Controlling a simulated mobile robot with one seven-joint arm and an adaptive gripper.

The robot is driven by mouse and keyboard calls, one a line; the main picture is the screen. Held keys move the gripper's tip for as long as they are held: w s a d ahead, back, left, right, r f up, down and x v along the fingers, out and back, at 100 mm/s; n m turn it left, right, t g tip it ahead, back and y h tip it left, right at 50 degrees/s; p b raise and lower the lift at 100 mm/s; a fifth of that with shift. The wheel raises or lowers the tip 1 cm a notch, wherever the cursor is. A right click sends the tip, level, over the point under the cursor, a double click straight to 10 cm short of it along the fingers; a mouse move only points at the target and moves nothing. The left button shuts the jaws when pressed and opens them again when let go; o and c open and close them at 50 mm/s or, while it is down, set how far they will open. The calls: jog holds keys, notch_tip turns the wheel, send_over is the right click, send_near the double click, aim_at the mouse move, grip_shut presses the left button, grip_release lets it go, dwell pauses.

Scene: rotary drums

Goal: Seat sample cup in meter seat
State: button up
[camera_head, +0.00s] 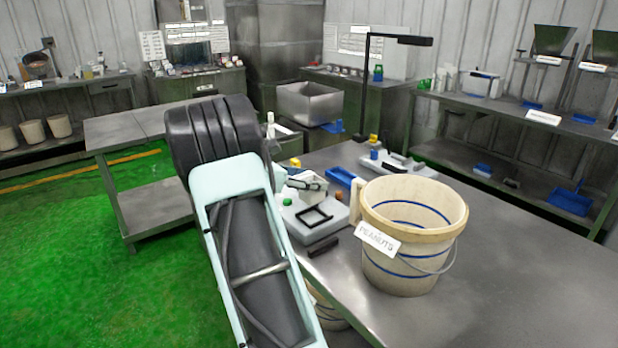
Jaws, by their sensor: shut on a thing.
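The meter is a light grey device (318,218) on the near left part of the steel table, with a square black frame (314,216) on its top. My gripper (307,181) shows only in part, small and grey with dark edges, beyond my pale arm and above the back of the meter. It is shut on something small. The sample cup cannot be clearly made out; the gripper and arm hide the grasp. I cannot tell whether the gripper touches the meter.
A cream bucket labelled PEANUTS (405,262) stands close right of the meter. Behind are a blue tray (341,177), a grey scale-like device (400,166) and a black post lamp (368,85). A dark bar (322,247) lies before the meter. The table's right side is clear.

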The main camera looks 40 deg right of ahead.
aim_at(301, 199)
jog(key=shift+f+b, duration=1.45)
jog(key=shift+f, duration=1.75)
jog(key=shift+f, duration=0.2)
jog(key=o, duration=1.4)
jog(key=shift+c, duration=0.2)
jog(key=v, duration=1.2)
jog(key=shift+a+r, duration=0.1)
